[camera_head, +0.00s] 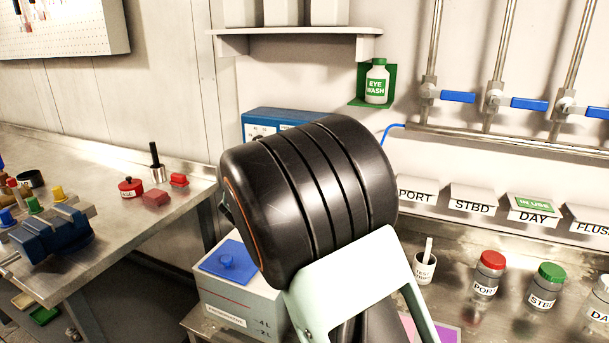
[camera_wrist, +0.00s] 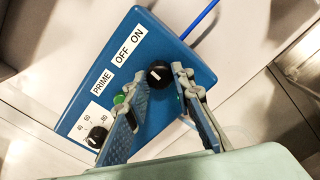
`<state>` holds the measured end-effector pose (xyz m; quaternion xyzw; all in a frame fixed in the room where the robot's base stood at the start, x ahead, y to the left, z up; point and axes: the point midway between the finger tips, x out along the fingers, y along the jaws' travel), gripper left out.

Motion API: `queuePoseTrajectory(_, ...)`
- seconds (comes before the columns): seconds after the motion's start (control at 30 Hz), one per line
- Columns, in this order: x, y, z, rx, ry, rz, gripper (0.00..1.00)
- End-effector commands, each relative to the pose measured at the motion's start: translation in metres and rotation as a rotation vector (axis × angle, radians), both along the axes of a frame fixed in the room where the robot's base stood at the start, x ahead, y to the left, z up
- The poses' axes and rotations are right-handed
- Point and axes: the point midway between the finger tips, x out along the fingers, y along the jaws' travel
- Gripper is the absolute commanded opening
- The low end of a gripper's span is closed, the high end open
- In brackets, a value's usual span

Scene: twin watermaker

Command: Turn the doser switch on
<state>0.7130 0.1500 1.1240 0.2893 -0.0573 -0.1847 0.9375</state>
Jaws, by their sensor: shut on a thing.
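The doser is a blue box whose top edge shows in the head view (camera_head: 285,116), mostly hidden behind my arm. In the wrist view its blue face (camera_wrist: 160,42) carries the labels PRIME, OFF and ON. The switch is a round black knob (camera_wrist: 159,72) with a short white mark, which appears to point toward the label side, roughly at OFF; the exact setting is hard to tell. My gripper (camera_wrist: 162,78) has one finger on each side of the knob and is shut on it. In the head view the fingers are hidden behind my arm.
A second black dial (camera_wrist: 97,137) with numbers and a green button (camera_wrist: 119,99) sit on the doser face near the left finger. A blue tube (camera_wrist: 202,18) leaves the box. A blue-lidded tank (camera_head: 240,300) stands below; labelled jars (camera_head: 487,275) stand at right.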

Motion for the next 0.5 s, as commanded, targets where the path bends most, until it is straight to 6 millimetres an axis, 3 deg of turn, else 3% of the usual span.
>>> queuePoseTrajectory(0.03,0.0,-0.0005,-0.0093,0.041,-0.018,0.0,0.0)
queuePoseTrajectory(0.5,0.0,-0.0002,-0.0053,0.341,-0.139,-0.001,0.0)
